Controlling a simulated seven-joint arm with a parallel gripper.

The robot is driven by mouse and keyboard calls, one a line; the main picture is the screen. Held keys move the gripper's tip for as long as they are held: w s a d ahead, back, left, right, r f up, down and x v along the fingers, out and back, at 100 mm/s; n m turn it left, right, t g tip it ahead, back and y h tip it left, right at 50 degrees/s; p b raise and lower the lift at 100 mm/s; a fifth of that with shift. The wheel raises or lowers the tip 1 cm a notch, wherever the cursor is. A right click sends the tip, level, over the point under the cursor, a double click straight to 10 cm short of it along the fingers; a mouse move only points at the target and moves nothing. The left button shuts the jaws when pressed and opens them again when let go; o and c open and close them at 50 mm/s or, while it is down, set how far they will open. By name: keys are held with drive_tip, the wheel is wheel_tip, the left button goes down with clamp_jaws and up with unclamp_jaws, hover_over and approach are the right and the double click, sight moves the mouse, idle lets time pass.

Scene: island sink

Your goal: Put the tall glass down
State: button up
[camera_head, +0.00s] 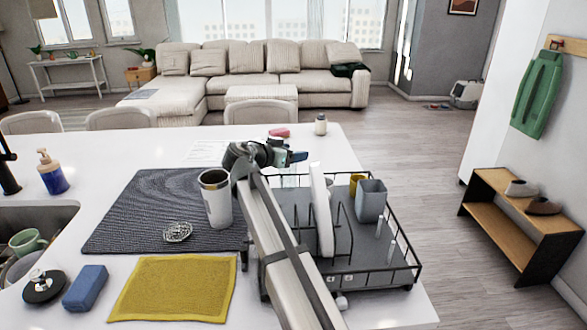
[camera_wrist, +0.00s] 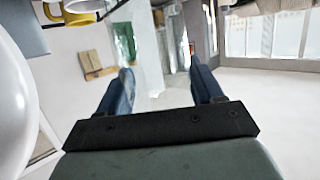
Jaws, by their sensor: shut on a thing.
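My gripper (camera_head: 296,157) is over the far side of the counter, just behind the dish rack. Its blue fingers also show in the wrist view (camera_wrist: 163,88), held apart around a clear, see-through thing, which I take to be the tall glass (camera_wrist: 150,55). In the head view the glass (camera_head: 289,180) shows only faintly below the fingers, partly hidden by my arm and the rack's contents. I cannot tell whether its base touches anything.
The dish rack (camera_head: 415,268) holds a white plate (camera_head: 321,210), a grey cup (camera_head: 371,200) and a yellow mug (camera_head: 356,181). A white tumbler (camera_head: 217,203) and a metal strainer (camera_head: 177,232) are on the dark mat (camera_head: 140,215). A small jar (camera_head: 320,125) stands near the far edge.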

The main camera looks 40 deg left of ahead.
drive_tip(key=shift+f, duration=2.15)
drive_tip(key=shift+f, duration=0.15)
drive_tip(key=o, duration=1.7)
drive_tip(key=shift+c, duration=0.2)
drive_tip(key=v, duration=1.2)
